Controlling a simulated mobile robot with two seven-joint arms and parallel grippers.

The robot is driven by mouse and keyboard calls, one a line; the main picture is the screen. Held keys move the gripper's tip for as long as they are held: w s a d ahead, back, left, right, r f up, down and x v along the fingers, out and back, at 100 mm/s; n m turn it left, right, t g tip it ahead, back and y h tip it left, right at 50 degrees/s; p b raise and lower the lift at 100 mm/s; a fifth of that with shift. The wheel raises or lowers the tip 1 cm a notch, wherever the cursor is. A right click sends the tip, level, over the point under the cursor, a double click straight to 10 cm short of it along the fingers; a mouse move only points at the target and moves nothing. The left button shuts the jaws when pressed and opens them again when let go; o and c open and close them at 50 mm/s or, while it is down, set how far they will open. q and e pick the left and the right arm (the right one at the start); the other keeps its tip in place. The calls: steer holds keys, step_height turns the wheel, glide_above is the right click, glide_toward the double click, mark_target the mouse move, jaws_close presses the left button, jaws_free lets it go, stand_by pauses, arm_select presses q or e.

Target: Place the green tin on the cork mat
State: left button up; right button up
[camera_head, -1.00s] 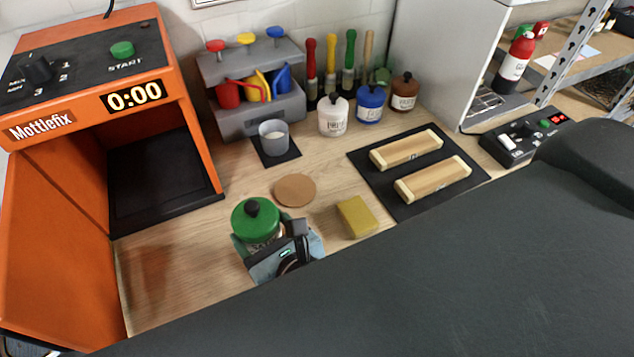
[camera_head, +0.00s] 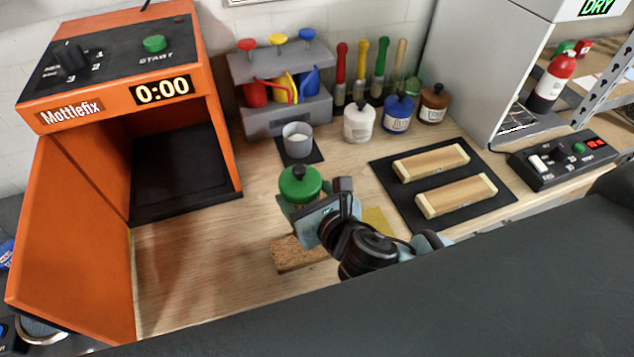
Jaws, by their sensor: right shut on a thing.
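The green tin (camera_head: 299,183) has a green lid with a black knob and stands upright in the middle of the worktop area. My right gripper (camera_head: 307,208) is shut on the tin, holding its side from the front right. The gripper and wrist hide the tin's lower part. My left gripper is not in view.
A yellow sponge (camera_head: 377,220) is partly behind my wrist. A grey cup (camera_head: 298,141) stands behind the tin. An orange oven (camera_head: 120,100) is open at left. Wooden blocks lie on a black mat (camera_head: 405,205) at right.

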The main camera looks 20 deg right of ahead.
steer(key=w+d, duration=0.4)
steer(key=w, duration=0.1)
steer(key=shift+f, duration=0.15)
steer(key=shift+f+b, duration=0.35)
steer(key=shift+f, duration=1.5)
steer(key=shift+r, duration=0.1)
steer(key=o, duration=1.3)
steer(key=shift+s+f, duration=0.1)
steer(key=shift+f, duration=0.15)
steer(key=shift+r, duration=0.15)
steer(key=v, duration=1.2)
steer(key=shift+d, duration=0.1)
